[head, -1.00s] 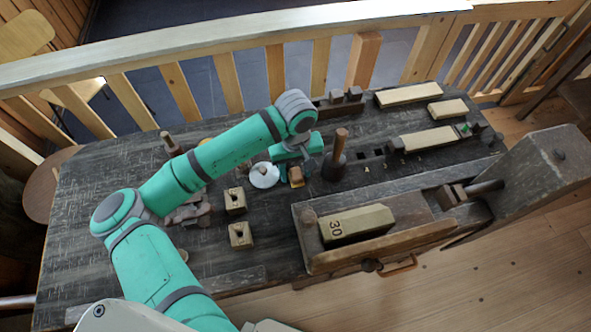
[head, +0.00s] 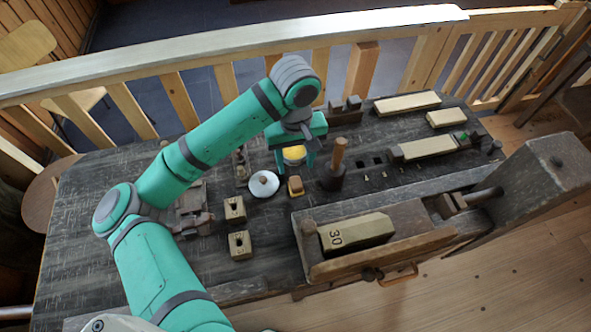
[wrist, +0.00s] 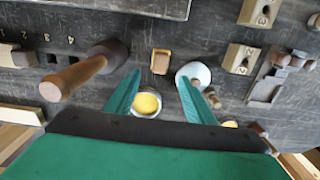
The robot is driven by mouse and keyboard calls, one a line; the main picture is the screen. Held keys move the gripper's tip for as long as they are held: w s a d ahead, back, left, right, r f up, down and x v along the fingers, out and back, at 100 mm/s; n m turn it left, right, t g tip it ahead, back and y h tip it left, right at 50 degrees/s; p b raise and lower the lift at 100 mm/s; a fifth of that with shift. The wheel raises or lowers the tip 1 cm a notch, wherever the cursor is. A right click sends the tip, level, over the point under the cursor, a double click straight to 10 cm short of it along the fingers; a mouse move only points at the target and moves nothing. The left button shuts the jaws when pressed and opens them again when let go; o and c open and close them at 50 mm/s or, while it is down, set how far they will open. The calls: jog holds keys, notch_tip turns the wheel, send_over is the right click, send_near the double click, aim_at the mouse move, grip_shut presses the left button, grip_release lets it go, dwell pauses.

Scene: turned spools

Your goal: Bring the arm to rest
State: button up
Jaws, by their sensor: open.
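My gripper (head: 297,166) is open and empty above the back middle of the dark workbench (head: 100,215), its teal fingers pointing down. In the wrist view my gripper (wrist: 160,76) shows its two fingers spread apart. A yellow-topped round tin (head: 294,154) appears between the fingers in the head view, and the tin (wrist: 147,103) also shows there in the wrist view; it seems to stand on the bench beyond them. My arm is bent, its elbow over the bench's left side.
Near my gripper are a white disc with a knob (head: 263,183), a small wooden block (head: 295,187) and a wooden-handled tool (head: 336,165). Two holed blocks (head: 234,209) (head: 240,244) lie in front. A vise (head: 400,245) fills the front right. A railing (head: 220,50) runs behind.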

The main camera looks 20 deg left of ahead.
jog(key=shift+w+r, duration=0.1)
jog(key=shift+r, duration=0.85)
